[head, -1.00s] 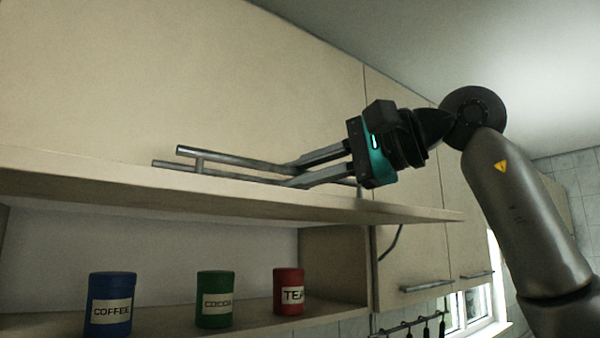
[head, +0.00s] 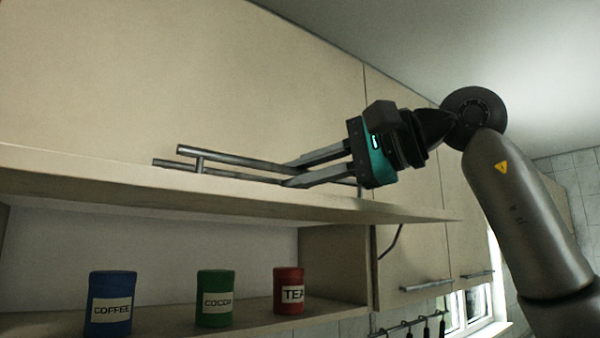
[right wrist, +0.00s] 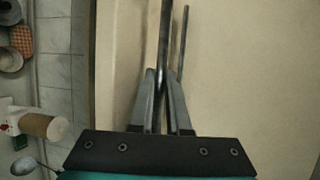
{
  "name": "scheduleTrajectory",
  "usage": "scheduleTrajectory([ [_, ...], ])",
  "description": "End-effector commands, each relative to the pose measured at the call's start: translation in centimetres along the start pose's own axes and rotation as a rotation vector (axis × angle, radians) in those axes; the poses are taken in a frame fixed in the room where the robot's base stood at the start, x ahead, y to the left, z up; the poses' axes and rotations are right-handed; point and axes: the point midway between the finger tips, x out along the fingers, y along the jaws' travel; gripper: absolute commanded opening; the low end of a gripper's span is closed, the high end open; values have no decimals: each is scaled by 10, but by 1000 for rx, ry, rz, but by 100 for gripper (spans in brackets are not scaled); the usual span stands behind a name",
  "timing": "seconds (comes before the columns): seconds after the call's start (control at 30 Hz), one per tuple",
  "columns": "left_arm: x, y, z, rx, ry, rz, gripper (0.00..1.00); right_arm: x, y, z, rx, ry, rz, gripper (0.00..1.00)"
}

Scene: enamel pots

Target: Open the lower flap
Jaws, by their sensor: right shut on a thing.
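The lower flap (head: 120,187) of the wall cabinet is swung up and stands out roughly level, seen nearly edge-on in the head view. Its bar handle (head: 235,160) runs along the flap's face near the edge. My right gripper (head: 292,175) is shut on the right part of this handle. In the right wrist view the fingers (right wrist: 160,110) close around the handle bar (right wrist: 165,40). Below the flap the compartment is open. A blue coffee tin (head: 110,304), a green cocoa tin (head: 215,300) and a red tea tin (head: 289,291) stand upright inside. My left gripper is not in view.
The closed upper cabinet front (head: 200,80) rises just behind and above the flap. Closed doors with bar handles (head: 426,286) are at the right. A hook rail (head: 410,324) with utensils hangs below, near a window.

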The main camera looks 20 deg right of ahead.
Motion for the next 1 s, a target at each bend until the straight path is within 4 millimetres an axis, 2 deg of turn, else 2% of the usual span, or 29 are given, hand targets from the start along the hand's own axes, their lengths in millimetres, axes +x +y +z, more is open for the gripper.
scheduleTrajectory([
  [0.53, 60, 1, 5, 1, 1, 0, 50, 7, 46, -4, -73, 3, -176, 0],
  [0.73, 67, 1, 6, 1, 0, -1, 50, 10, 59, -6, -77, 3, -185, 0],
  [1.0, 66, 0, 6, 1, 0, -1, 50, 10, 59, -5, -76, 2, -185, 0],
])
